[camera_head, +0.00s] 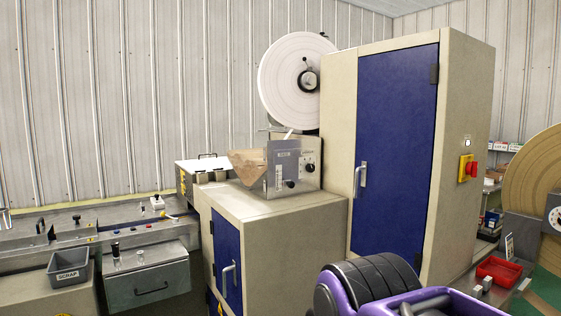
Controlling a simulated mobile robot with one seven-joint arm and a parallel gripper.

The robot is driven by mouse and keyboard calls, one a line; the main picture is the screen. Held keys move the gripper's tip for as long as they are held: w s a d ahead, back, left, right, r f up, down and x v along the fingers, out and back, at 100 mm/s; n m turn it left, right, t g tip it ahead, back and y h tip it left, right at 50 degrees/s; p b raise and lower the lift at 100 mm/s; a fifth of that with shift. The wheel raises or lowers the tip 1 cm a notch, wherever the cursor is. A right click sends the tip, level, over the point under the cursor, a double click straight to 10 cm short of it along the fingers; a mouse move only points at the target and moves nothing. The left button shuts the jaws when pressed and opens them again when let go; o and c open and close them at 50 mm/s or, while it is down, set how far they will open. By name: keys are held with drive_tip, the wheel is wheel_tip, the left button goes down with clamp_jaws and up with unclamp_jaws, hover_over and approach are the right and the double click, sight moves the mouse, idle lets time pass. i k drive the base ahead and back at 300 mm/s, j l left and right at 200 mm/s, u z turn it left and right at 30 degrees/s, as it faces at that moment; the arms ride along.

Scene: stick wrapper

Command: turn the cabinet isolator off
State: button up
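The cabinet isolator (467,168) is a red handle on a yellow plate. It sits on the beige right side wall of the tall cabinet (465,90), which has a blue front door (398,140). The red part stands out from the plate on its right side; it is too small to tell which position the handle is turned to. A small pale lamp or button (467,142) is just above it. My gripper is not in view. A purple and black part at the bottom edge seems to be my arm, below and in front of the cabinet.
A lower cabinet (290,212) with a machine head and a large white reel (292,80) stands left of the tall cabinet. A bench with a grey scrap bin (68,268) is at far left. A red tray (498,271) and a large tan disc (535,180) are at right.

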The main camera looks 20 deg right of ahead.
sight(472, 167)
drive_tip(key=z, duration=1.6)
